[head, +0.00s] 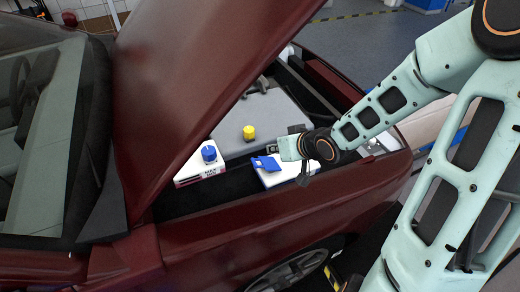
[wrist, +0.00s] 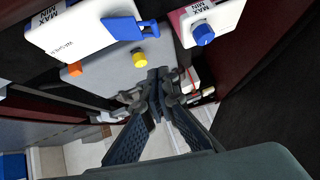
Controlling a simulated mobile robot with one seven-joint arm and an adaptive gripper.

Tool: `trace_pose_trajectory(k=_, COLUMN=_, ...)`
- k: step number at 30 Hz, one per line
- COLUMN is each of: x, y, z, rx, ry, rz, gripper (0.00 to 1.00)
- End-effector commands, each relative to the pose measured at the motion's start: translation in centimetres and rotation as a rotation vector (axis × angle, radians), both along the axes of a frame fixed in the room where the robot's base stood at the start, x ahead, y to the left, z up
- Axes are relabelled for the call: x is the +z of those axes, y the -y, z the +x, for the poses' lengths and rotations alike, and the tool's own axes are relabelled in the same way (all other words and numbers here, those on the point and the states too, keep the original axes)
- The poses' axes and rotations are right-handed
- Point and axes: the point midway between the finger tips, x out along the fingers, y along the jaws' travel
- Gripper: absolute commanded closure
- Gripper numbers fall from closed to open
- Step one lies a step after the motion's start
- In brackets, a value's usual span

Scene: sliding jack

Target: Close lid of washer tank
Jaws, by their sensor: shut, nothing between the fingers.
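The washer tank (head: 287,177) is a white box in the engine bay, partly hidden behind my arm in the head view. Its blue lid (head: 265,163) is a flat flap at the tank's left side. In the wrist view the tank (wrist: 78,32), with lettering on its side, is at the upper left, and the lid (wrist: 124,28) sticks out past its right edge; the filler opening is not visible. My gripper (wrist: 160,77) is shut and empty, below and right of the lid in the wrist view, apart from it. In the head view its fingers are not clear.
A white tank (head: 203,165) with a round blue cap stands left of the washer tank. A grey engine cover (head: 260,110) with a yellow cap (head: 249,132) lies behind. The raised red hood (head: 200,75) slopes over the left side, and the red fender (head: 250,220) borders the front.

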Motion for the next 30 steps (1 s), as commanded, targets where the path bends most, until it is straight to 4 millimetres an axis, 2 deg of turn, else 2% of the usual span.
trace_pose_trajectory(k=5, x=-1.3, y=-0.7, z=0.7, rx=0.005, ry=-0.001, rz=0.004, gripper=1.00)
trace_pose_trajectory(k=21, x=-7.2, y=-4.0, z=5.9, rx=0.005, ry=-0.001, rz=0.000, gripper=1.00)
trace_pose_trajectory(k=25, x=-9.2, y=-4.3, z=5.8, rx=0.004, ry=-0.003, rz=0.001, gripper=1.00)
trace_pose_trajectory(k=30, x=-10.6, y=-4.4, z=5.8, rx=0.003, ry=-0.001, rz=0.001, gripper=1.00)
